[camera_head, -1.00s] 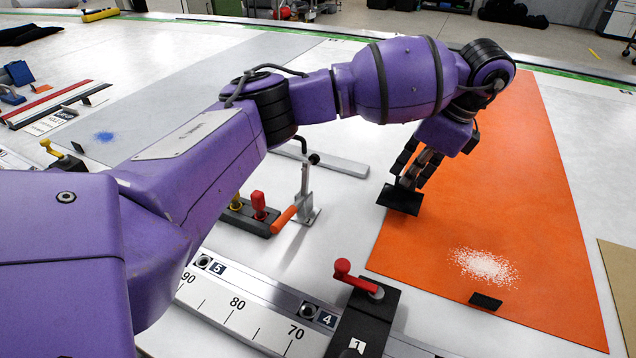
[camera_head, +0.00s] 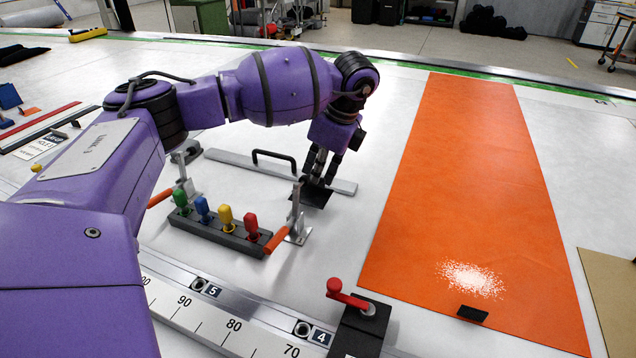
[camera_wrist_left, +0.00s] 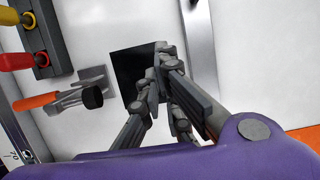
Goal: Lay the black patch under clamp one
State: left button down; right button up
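My left gripper (camera_head: 321,178) is shut on the black patch (camera_head: 314,196) and holds it just right of an orange-handled toggle clamp (camera_head: 297,229). In the left wrist view the dark square patch (camera_wrist_left: 128,68) is at the fingers (camera_wrist_left: 158,78), and the clamp's black tip (camera_wrist_left: 92,97) is left of it, apart. I cannot tell the patch's exact height above the table. No number shows on this clamp. A red-handled black block (camera_head: 361,328) stands on the scale rail at the front. My right gripper is not in view.
A rack of coloured handles (camera_head: 219,231) stands left of the toggle clamp. A grey bar with a black handle (camera_head: 235,163) lies behind it. An orange sheet (camera_head: 480,190) with white powder (camera_head: 470,279) lies to the right. White table is clear between the clamp and sheet.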

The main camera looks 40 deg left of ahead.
aim_at(318, 187)
pick_arm(q)
jog(key=shift+f, duration=1.75)
jog(key=shift+f, duration=0.15)
jog(key=c, duration=2)
grip_release()
jog(key=v, duration=1.2)
jog(key=shift+r, duration=0.25)
